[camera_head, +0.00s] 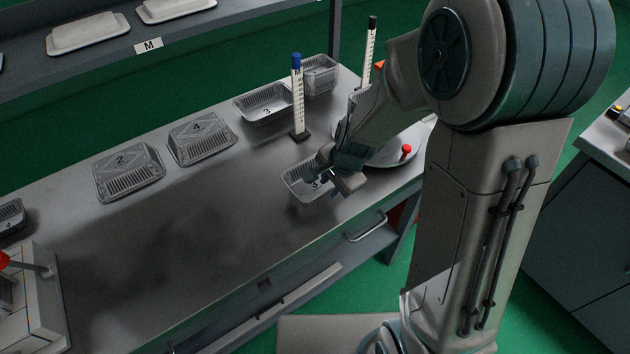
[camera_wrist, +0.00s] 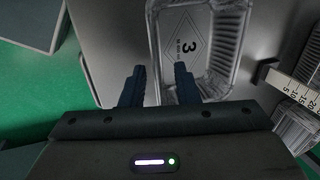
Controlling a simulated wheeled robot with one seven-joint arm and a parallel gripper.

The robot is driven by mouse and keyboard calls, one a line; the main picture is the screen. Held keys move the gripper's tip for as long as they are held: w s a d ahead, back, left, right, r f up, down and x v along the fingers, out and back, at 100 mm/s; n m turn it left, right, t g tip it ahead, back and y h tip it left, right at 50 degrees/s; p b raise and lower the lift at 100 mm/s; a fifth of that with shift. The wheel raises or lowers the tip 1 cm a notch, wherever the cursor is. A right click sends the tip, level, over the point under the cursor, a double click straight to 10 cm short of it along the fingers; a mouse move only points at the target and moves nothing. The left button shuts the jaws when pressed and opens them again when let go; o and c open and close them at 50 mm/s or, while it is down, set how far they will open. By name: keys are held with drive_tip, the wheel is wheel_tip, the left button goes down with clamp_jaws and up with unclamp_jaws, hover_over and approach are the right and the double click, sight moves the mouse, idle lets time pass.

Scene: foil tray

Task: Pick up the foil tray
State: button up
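The foil tray (camera_head: 293,181) stands upright and open at the front of the steel bench in the head view, partly covered by my gripper (camera_head: 329,186). Whether the fingers touch the wall cannot be told.
A blue-topped measuring post (camera_head: 298,95) stands behind the tray. Other trays lie farther back, one marked 3 (camera_head: 263,104), and two upturned ones marked 4 (camera_head: 202,138) and 2 (camera_head: 128,172). A round plate (camera_head: 385,156) with a red knob is at right. The bench's left middle is clear.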

drive_tip(key=shift+x, duration=0.85)
clamp_jaws()
drive_tip(key=shift+r, duration=0.1)
